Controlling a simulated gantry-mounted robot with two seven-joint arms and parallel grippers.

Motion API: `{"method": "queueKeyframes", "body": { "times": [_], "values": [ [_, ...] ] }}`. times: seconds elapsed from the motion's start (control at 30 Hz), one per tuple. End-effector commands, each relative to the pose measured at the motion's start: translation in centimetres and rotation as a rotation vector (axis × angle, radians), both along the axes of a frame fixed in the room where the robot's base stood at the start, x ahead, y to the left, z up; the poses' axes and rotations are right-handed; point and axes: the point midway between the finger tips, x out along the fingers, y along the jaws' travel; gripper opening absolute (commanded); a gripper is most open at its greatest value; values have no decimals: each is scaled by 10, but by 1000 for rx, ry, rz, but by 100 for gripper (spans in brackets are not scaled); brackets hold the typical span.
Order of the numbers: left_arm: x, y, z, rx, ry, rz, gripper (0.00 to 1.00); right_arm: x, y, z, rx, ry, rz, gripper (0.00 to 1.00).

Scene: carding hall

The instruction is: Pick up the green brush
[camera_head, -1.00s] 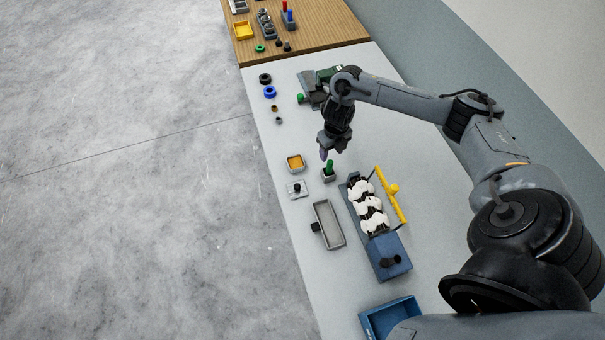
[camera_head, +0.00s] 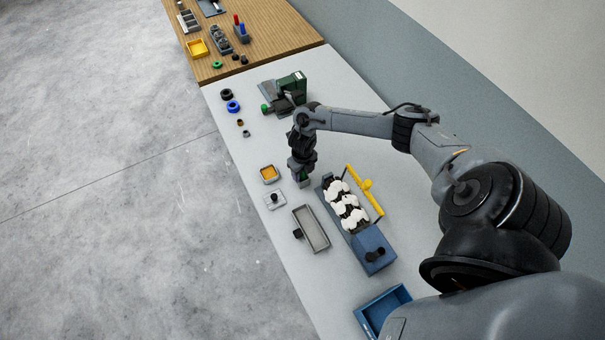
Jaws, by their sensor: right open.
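The green brush (camera_head: 303,178) stands in a small grey holder on the light table, mostly hidden by my right gripper. Only a little green shows in the head view. My right gripper (camera_head: 302,177) is open and points down at the brush, with its fingers low around or just in front of it; I cannot tell which. My left gripper is not in view.
A green machine (camera_head: 289,88) stands behind.

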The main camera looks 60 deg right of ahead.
Motion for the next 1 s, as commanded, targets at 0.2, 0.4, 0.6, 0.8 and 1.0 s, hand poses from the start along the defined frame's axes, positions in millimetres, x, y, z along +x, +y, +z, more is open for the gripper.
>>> {"method": "queueKeyframes", "body": {
  "times": [0.2,0.4,0.6,0.8,1.0],
  "values": [
    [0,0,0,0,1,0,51,0,0,-2,-1,0,0,54],
    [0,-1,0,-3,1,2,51,0,0,-2,-1,0,0,31],
    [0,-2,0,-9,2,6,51,0,0,-2,-1,0,0,0],
    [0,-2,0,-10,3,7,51,0,0,-2,0,0,0,0],
    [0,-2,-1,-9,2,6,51,1,-1,6,-1,-2,2,0]
  ]
}}
